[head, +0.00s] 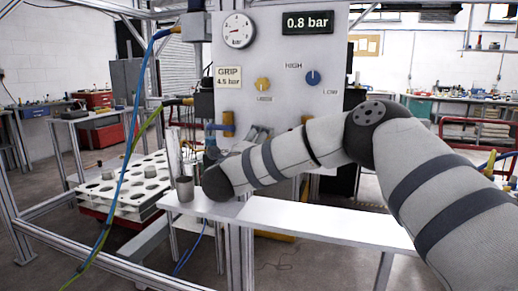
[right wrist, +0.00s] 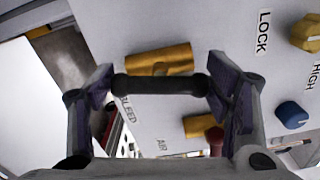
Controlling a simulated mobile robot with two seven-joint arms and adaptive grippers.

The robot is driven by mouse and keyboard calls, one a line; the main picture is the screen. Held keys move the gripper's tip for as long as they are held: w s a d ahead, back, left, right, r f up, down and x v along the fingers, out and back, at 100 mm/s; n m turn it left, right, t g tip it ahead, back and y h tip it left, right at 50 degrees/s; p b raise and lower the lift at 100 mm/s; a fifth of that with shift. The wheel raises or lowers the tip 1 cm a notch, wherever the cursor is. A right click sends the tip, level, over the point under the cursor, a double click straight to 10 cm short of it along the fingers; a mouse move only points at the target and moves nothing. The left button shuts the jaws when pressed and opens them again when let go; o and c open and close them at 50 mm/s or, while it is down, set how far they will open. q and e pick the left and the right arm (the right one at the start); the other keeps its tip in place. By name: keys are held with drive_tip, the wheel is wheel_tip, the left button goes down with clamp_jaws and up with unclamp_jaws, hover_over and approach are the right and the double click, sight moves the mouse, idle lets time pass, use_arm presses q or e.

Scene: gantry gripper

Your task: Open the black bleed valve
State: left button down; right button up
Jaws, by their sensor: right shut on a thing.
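The black bleed valve handle (right wrist: 160,84) is a dark bar across the middle of the right wrist view. It lies in front of its brass valve body (right wrist: 160,58), beside the label BLEED. My right gripper (right wrist: 163,90) is shut on this bar, one finger at each end. The brass body also shows on the panel in the head view (head: 228,118). In the head view my forearm and wrist hide much of the gripper, and the black handle cannot be made out. My left gripper is not in view.
A red-handled valve (right wrist: 215,138) marked AIR sits close by. The panel (head: 330,75) carries a yellow knob (head: 262,84), a blue knob (head: 313,78), a gauge (head: 238,29) and a 0.8 bar display (head: 307,22). A white shelf (head: 300,218) lies below; a tray (head: 140,185) stands left.

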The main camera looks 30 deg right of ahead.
drive_tip(key=shift+n, duration=1.1)
drive_tip(key=o, duration=0.9)
drive_tip(key=shift+o, duration=0.2)
drive_tip(key=v, duration=1.2)
drive_tip(key=shift+s+d, duration=0.1)
